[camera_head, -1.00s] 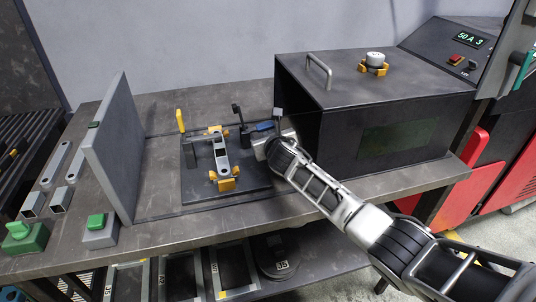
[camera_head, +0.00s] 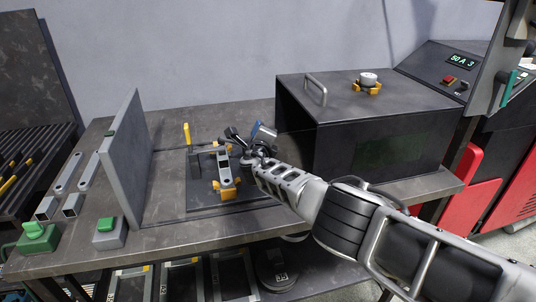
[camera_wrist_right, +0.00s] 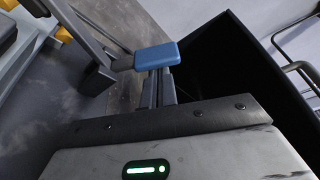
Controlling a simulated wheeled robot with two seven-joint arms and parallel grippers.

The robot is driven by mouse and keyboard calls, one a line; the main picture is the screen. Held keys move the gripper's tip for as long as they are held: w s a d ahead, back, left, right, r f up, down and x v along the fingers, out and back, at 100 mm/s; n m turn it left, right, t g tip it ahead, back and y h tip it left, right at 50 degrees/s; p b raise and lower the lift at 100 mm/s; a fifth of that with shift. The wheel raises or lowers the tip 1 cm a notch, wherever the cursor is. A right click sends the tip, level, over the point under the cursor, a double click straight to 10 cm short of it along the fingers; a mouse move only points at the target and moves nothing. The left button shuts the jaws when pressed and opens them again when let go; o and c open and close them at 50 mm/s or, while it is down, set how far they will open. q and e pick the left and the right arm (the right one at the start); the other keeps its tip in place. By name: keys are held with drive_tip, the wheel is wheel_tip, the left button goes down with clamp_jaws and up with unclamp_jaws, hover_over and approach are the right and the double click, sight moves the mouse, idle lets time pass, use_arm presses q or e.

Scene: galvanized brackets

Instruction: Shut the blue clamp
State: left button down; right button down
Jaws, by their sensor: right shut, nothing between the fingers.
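The blue clamp (camera_head: 265,130) stands at the far right corner of the dark fixture plate (camera_head: 258,199); its blue handle (camera_wrist_right: 157,56) fills the upper middle of the right wrist view. A grey bracket (camera_head: 225,168) sits in the fixture on yellow-orange supports. My right gripper (camera_head: 250,152) is at the blue clamp, partly hidden by its own wrist in the head view. In the wrist view its fingers (camera_wrist_right: 158,87) are together and empty, their tips right at the near edge of the blue handle. I cannot tell whether they touch. My left gripper is not in view.
A black box (camera_head: 375,115) with an open left side stands close right of the clamp. A yellow-handled clamp (camera_head: 187,134) stands upright at the fixture's far left. A grey upright panel (camera_head: 125,160) borders the fixture on the left.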

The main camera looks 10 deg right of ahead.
sight(252, 132)
drive_tip(key=shift+a+r, duration=0.35)
drive_tip(key=shift+a, duration=0.25)
drive_tip(key=shift+a+r, duration=0.3)
drive_tip(key=shift+a, duration=0.3)
drive_tip(key=shift+a+r, duration=0.1)
drive_tip(key=shift+a, duration=0.15)
